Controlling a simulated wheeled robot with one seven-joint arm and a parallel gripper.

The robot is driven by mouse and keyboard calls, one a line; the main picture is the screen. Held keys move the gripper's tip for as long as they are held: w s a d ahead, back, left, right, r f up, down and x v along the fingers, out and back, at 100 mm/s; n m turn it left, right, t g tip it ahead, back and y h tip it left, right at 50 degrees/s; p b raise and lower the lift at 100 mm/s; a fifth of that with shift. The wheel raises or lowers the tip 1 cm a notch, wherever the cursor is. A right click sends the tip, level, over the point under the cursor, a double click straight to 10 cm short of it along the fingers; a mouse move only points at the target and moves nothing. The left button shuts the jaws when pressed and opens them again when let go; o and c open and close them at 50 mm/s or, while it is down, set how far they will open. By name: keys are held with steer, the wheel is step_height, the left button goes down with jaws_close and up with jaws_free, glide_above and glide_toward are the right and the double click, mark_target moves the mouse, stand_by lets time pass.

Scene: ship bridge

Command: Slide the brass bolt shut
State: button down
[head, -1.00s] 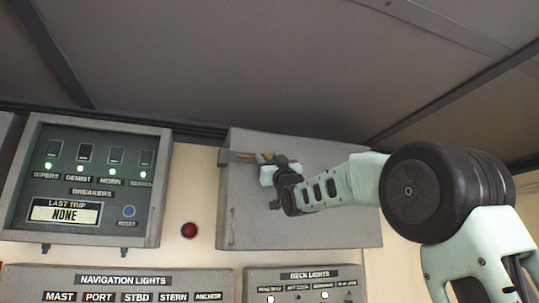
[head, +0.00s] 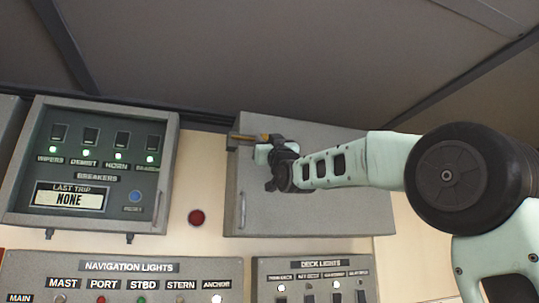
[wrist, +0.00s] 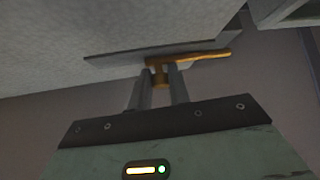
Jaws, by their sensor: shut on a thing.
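The brass bolt (head: 264,138) lies along the top left part of a grey cabinet door (head: 330,205) in the head view. In the wrist view the bolt shows as a bright brass bar (wrist: 205,58) on a dark plate, with a short brass knob (wrist: 160,78) sticking out from it. My gripper (wrist: 160,90) has its two fingers on either side of this knob and is shut on it. In the head view my gripper (head: 262,152) is at the bolt, and its wrist partly covers the bolt's right end.
A breaker panel (head: 170,125) stands left of the cabinet, with a red button (head: 196,217) between them. Navigation light (head: 120,267) and deck light (head: 310,263) panels sit below. The dark sloping ceiling (head: 270,50) is close above the cabinet.

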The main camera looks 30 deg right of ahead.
steer(key=shift+a, duration=0.2)
steer(key=c, duration=1.3)
jaws_free()
steer(key=shift+w+a, duration=0.1)
steer(key=shift+a, duration=0.1)
steer(key=shift+d, duration=0.1)
steer(key=b+v, duration=1.2)
steer(key=v, duration=0.5)
steer(key=shift+f+b, duration=0.2)
steer(key=shift+b, duration=0.1)
